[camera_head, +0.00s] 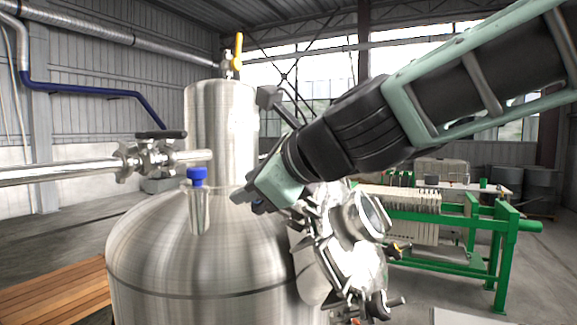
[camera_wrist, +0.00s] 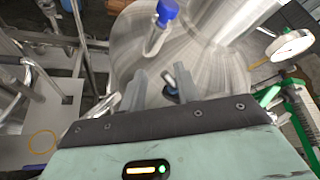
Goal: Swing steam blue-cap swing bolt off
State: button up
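A blue cap (camera_head: 197,177) sits on an upright steel nozzle (camera_head: 199,211) on the dome of the steel tank (camera_head: 160,255). In the wrist view the blue cap (camera_wrist: 167,10) and nozzle (camera_wrist: 156,37) are beyond my fingers, at the top centre. My gripper (camera_head: 240,203) is over the tank, just right of the nozzle and apart from it. In the wrist view my gripper (camera_wrist: 160,80) has its two fingers apart. A small steel rod with a dark bluish part (camera_wrist: 169,82) shows between them, nearer the right finger; I cannot tell whether it is the swing bolt or touched.
A steel column (camera_head: 205,120) rises from the tank behind my gripper. A horizontal pipe with a black-handled valve (camera_head: 155,153) runs in from the left. An open round port (camera_head: 362,216) and fittings crowd the right. A green-framed bench (camera_head: 450,215) stands farther right.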

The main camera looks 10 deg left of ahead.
jog(key=b+v, duration=0.1)
jog(key=v, duration=1.5)
jog(key=shift+s+d, duration=0.2)
jog(key=s+d+f+n+g+h+b, duration=0.2)
jog(key=f+n+b, duration=0.3)
jog(key=f, duration=0.9)
jog(key=s+d+f+n+g+h+b, duration=0.3)
jog(key=f+n, duration=0.4)
jog(key=f, duration=0.8)
jog(key=s+d+f+n+h+b, duration=0.1)
jog(key=s+d+f+n+b, duration=0.1)
jog(key=f, duration=0.5)
jog(key=s+d+f+n+g+h+b, duration=0.1)
jog(key=s+d+f+n+h+b, duration=0.1)
jog(key=d+f+n, duration=0.3)
jog(key=s+d+f+n+g+h+b, duration=0.1)
jog(key=s+d+f+n+h+b, duration=0.1)
jog(key=f+n, duration=0.4)
notch_tip(320, 180, down, 3)
jog(key=shift+s+d+f+b, duration=0.1)
jog(key=shift+s+d+b, duration=0.7)
jog(key=shift+s, duration=0.2)
